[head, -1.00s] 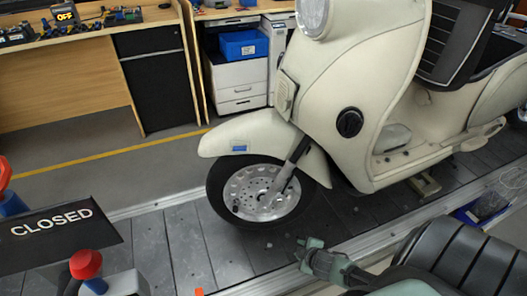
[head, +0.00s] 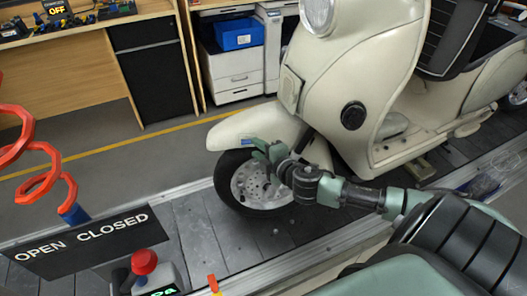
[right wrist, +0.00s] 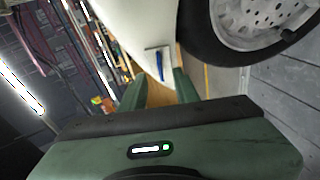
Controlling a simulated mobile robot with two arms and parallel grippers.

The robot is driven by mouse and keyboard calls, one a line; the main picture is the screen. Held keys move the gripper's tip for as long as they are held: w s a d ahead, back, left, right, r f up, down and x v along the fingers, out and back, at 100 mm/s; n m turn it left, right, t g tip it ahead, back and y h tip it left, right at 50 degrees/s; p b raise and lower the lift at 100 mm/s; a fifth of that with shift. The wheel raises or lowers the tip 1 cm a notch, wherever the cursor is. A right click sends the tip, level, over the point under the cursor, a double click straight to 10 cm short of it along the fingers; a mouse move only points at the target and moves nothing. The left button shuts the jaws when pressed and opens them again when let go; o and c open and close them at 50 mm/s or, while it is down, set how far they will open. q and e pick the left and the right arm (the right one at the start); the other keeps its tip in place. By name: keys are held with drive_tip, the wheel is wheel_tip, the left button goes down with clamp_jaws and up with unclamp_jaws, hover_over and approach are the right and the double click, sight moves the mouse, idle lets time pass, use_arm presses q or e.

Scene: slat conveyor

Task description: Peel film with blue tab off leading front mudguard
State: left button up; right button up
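The cream front mudguard (head: 258,124) of the scooter arches over the front wheel. A small blue tab (head: 245,141) sits on its side, near the lower front edge. In the right wrist view the tab is a blue strip (right wrist: 160,66) with a pale edge on the white mudguard (right wrist: 138,32); I cannot make out the film's outline. My right gripper (head: 263,149) is at the mudguard's side, just right of the tab. Its fingers are apart in the right wrist view (right wrist: 158,82), with the tab showing beyond and between their tips. My left gripper is out of view.
The front wheel (head: 238,185) stands on the slat conveyor (head: 195,225), close under my right gripper. A red coiled hose (head: 45,185), an OPEN/CLOSED sign (head: 90,240) and a red button (head: 144,262) are at left. Benches stand behind.

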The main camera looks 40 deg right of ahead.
sight(248, 140)
drive_tip(key=x, duration=0.4)
drive_tip(key=shift+w+f, duration=0.1)
drive_tip(key=shift+w, duration=0.15)
clamp_jaws()
